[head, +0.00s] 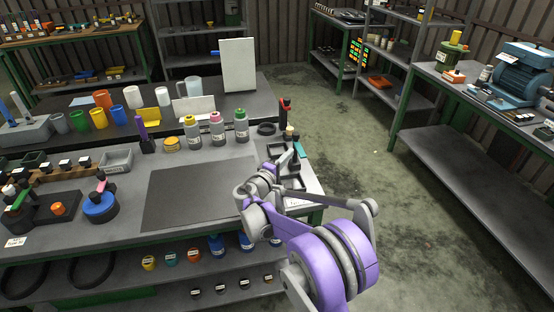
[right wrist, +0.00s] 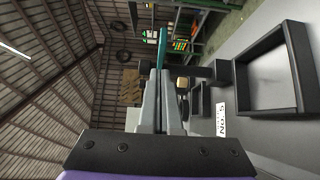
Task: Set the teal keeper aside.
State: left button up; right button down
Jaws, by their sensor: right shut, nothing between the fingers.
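A slim teal piece, which looks like the teal keeper (head: 299,149), is at the right end of the near bench, by the black trays. In the right wrist view the teal piece (right wrist: 162,48) stands just beyond my fingertips, in line with them. My right gripper (head: 287,159) reaches over that bench end. In the right wrist view its grey fingers (right wrist: 160,75) are together, with nothing clearly held between them. I cannot tell whether the tips touch the teal piece. My left gripper is not in view.
Black open trays (right wrist: 236,72) lie close beside my right gripper, near a white label (right wrist: 221,122). A dark mat (head: 195,195) on the bench is clear. Bottles with yellow, pink and green (head: 241,112) tops stand behind it. A red-topped black post (head: 285,107) stands at the back right.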

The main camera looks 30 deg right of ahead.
jog(key=shift+s+d, duration=0.1)
jog(key=shift+d, duration=0.25)
